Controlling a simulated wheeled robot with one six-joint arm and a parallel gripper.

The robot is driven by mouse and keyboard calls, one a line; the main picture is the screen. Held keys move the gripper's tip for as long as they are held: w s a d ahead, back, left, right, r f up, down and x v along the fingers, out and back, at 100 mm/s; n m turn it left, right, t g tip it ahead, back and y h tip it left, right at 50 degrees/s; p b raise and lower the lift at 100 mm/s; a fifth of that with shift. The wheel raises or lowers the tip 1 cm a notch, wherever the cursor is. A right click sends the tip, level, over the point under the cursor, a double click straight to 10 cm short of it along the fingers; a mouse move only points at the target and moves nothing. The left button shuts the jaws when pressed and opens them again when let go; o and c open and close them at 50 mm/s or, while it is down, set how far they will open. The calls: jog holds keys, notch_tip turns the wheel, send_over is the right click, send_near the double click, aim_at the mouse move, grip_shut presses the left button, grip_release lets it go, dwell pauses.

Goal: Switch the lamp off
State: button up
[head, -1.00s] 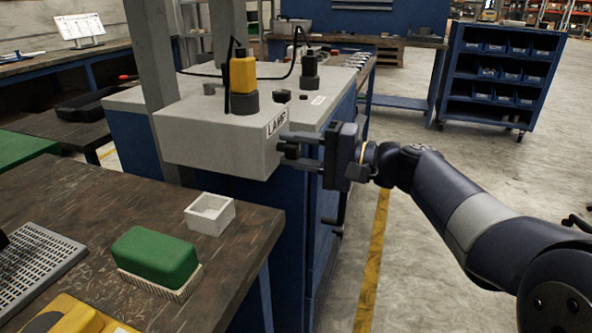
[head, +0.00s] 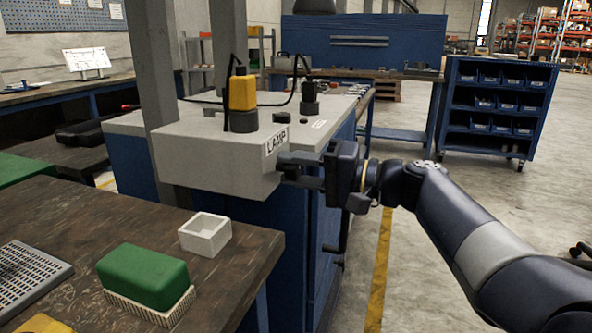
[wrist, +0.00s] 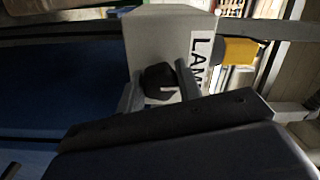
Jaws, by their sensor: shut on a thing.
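The grey lamp box (head: 215,160) carries a white label reading LAMP (head: 276,141) on its right end. In the wrist view the grey box (wrist: 160,32) shows from close up, with the label (wrist: 200,62) at its right edge. A black knob (wrist: 160,80) with a white mark stands out from its end face. My gripper (wrist: 158,90) has one finger on each side of this knob and is shut on it. In the head view my gripper (head: 288,170) reaches the box's right end from the right, and its fingers mostly hide the knob.
A yellow-and-black part (head: 242,103) and a black knob-like part (head: 309,98) stand on top of the unit. A wooden table (head: 235,262) at front left holds a green block (head: 145,274) and a white open box (head: 205,235).

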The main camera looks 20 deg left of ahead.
jog(key=o, duration=1)
jog(key=shift+c, duration=0.2)
jog(key=shift+d, duration=0.1)
jog(key=d+p, duration=0.2)
jog(key=d, duration=0.8)
jog(key=shift+s+d, duration=0.3)
jog(key=shift+s, duration=0.1)
jog(key=shift+a, duration=0.1)
jog(key=a, duration=0.3)
jog(key=a+b, duration=0.1)
jog(key=a, duration=0.3)
jog(key=a+b, duration=0.1)
jog(key=a, duration=0.2)
jog(key=shift+w+a, duration=0.4)
jog(key=shift+d, duration=0.1)
jog(key=shift+d, duration=0.1)
